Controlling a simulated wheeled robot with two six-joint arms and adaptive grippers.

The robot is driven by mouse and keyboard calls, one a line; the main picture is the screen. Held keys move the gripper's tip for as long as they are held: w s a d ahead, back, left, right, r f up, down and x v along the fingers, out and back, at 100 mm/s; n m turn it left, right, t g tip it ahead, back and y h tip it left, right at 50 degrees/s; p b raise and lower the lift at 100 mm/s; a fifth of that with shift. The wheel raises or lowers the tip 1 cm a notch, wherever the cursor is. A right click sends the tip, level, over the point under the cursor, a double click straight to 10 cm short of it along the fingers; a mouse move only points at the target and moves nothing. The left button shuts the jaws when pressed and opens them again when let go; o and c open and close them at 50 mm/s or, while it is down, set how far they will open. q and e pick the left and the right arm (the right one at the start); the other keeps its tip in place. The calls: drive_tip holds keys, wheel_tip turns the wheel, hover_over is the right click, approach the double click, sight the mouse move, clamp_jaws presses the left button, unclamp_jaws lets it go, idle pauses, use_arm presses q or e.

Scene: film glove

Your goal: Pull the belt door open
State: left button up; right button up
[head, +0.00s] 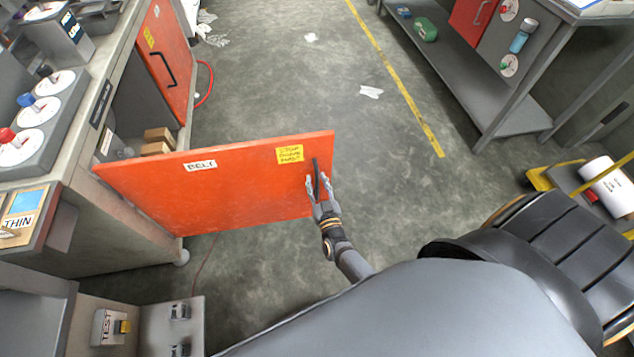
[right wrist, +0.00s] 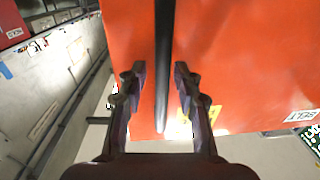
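The orange belt door (head: 225,188), labelled "BELT", stands swung well out from the bench on its left-hand edge. It also shows in the right wrist view (right wrist: 240,60). Its black bar handle (head: 316,178) is near the free edge, beside a yellow note. My right gripper (head: 318,188) is at this handle. In the right wrist view its two fingers (right wrist: 160,75) stand on either side of the black handle (right wrist: 163,45), with a gap visible to each side, so it is open around the bar. My left gripper is not in view.
The opened bench compartment holds brown boxes (head: 157,140). Another orange door (head: 166,60) is further back, with a red hose on the floor near it. A grey shelf bench (head: 470,75) stands at right. The floor (head: 290,85) between is mostly clear, with paper scraps.

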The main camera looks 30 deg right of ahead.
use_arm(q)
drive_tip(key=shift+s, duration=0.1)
use_arm(e)
drive_tip(key=shift+f, duration=0.1)
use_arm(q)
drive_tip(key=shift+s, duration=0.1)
use_arm(e)
drive_tip(key=s+a, duration=0.2)
drive_tip(key=s, duration=0.9)
drive_tip(key=shift+s+a, duration=0.25)
drive_tip(key=shift+s, duration=0.1)
drive_tip(key=s+d+f+n+g+y+p, duration=0.1)
drive_tip(key=s+f+g+y+p, duration=0.15)
drive_tip(key=s+f+g, duration=0.45)
drive_tip(key=s+f+n+g+y+p, duration=0.15)
drive_tip(key=s+f+p, duration=0.25)
drive_tip(key=f, duration=0.5)
use_arm(q)
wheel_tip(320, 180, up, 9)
drive_tip(key=p, duration=0.3)
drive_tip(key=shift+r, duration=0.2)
use_arm(e)
drive_tip(key=s+d+f+g, duration=0.3)
drive_tip(key=s+g, duration=0.1)
drive_tip(key=s, duration=0.4)
drive_tip(key=s+d+f+g+h, duration=0.1)
drive_tip(key=s+d+f+g, duration=0.2)
drive_tip(key=s, duration=0.6)
drive_tip(key=shift+d+g, duration=0.45)
drive_tip(key=shift+d, duration=0.1)
